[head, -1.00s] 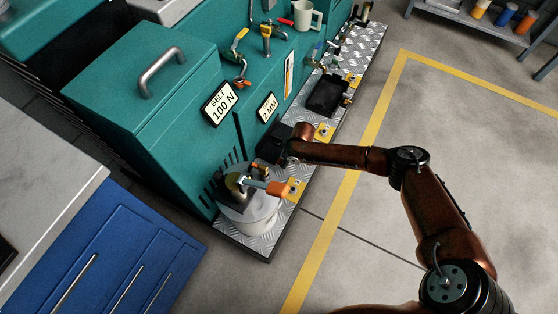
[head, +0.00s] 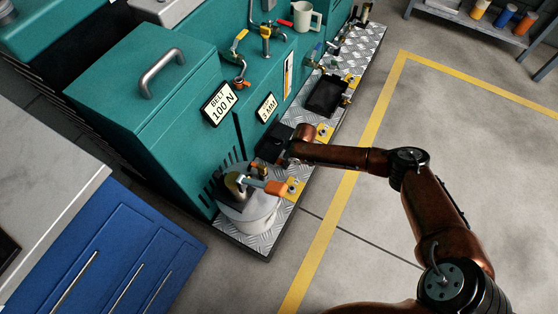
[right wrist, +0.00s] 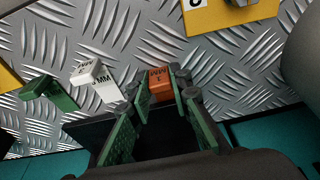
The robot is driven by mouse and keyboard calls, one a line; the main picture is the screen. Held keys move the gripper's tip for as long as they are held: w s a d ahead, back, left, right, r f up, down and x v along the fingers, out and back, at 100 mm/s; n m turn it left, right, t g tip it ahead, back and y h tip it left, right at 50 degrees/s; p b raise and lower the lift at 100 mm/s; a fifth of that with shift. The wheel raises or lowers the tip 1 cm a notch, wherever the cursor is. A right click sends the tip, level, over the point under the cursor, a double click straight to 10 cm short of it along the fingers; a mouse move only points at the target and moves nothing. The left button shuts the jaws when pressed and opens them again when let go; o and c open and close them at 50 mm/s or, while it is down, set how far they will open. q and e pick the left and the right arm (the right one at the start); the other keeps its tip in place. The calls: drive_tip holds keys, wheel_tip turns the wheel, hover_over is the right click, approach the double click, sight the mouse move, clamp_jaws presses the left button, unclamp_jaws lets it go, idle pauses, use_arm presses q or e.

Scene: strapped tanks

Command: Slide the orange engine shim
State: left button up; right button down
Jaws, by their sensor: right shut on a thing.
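The orange engine shim (right wrist: 159,84), marked 1 MM, sits between the fingertips of my right gripper (right wrist: 162,90) in the right wrist view, over the ribbed metal plate. My right gripper is shut on it. In the head view the right gripper (head: 274,146) is a dark shape low beside the teal housing, and the shim is hidden there. A white shim (right wrist: 94,78) marked 3 MM lies left of the orange one, and a green block (right wrist: 50,92) lies farther left. My left gripper is not in view.
The teal housing (head: 150,95) with a BELT 100 N sign (head: 219,104) and a 3 MM sign (head: 267,107) borders the plate (head: 367,52). A round light tank (head: 250,212) with an orange-handled valve (head: 265,187) stands nearby. A black tray (head: 325,95) lies beyond. Floor at right is open.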

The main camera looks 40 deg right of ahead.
sight(292, 168)
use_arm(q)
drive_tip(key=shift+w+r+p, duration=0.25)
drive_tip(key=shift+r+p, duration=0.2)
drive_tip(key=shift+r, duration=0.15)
use_arm(e)
drive_tip(key=shift+s+d, duration=0.3)
drive_tip(key=shift+s, duration=0.4)
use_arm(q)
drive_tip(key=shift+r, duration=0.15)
use_arm(e)
drive_tip(key=shift+s, duration=0.2)
use_arm(q)
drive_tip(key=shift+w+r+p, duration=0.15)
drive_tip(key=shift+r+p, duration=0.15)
drive_tip(key=shift+p, duration=0.05)
use_arm(e)
drive_tip(key=shift+s+d, duration=0.2)
drive_tip(key=shift+s, duration=0.15)
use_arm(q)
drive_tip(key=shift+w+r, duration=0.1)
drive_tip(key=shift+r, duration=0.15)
use_arm(e)
drive_tip(key=shift+s+d, duration=0.1)
drive_tip(key=shift+s, duration=0.2)
drive_tip(key=c, duration=1.7)
unclamp_jaws()
drive_tip(key=v, duration=1.2)
drive_tip(key=shift+f, duration=0.1)
